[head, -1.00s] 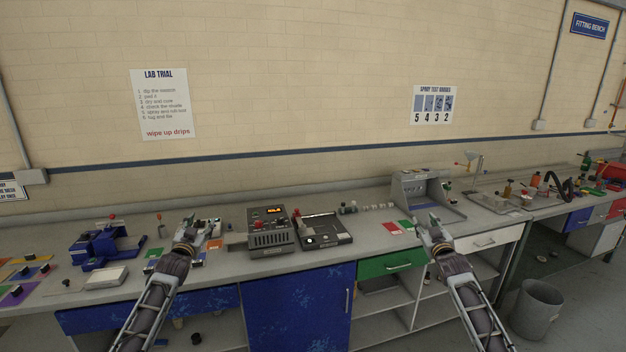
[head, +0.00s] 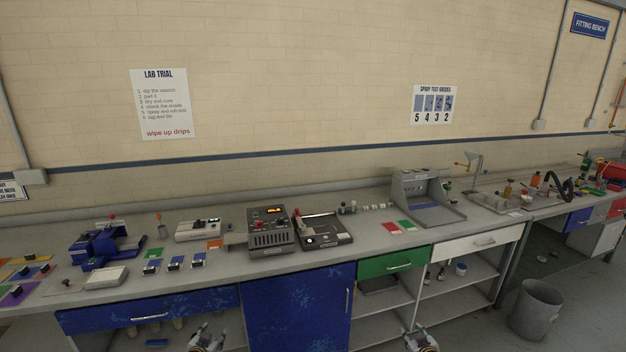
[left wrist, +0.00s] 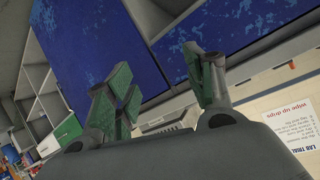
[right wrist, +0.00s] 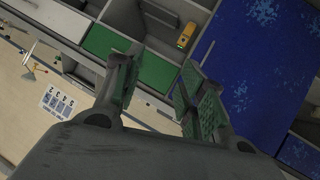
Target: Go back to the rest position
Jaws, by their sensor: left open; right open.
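My left gripper (head: 207,338) is at the bottom edge of the head view, in front of the bench and below its top. In the left wrist view its fingers (left wrist: 165,95) stand apart with nothing between them. My right gripper (head: 421,340) is also at the bottom edge, in front of the open shelves. In the right wrist view its fingers (right wrist: 155,90) are apart and empty. Neither gripper touches the bench in these views.
The long grey bench (head: 330,262) holds a grey control box (head: 270,232), a blue device (head: 103,245) and a grey booth (head: 428,197). Below are a blue door (head: 300,305), a green drawer (head: 393,262) and open shelves. A grey bin (head: 537,308) stands on the floor at right.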

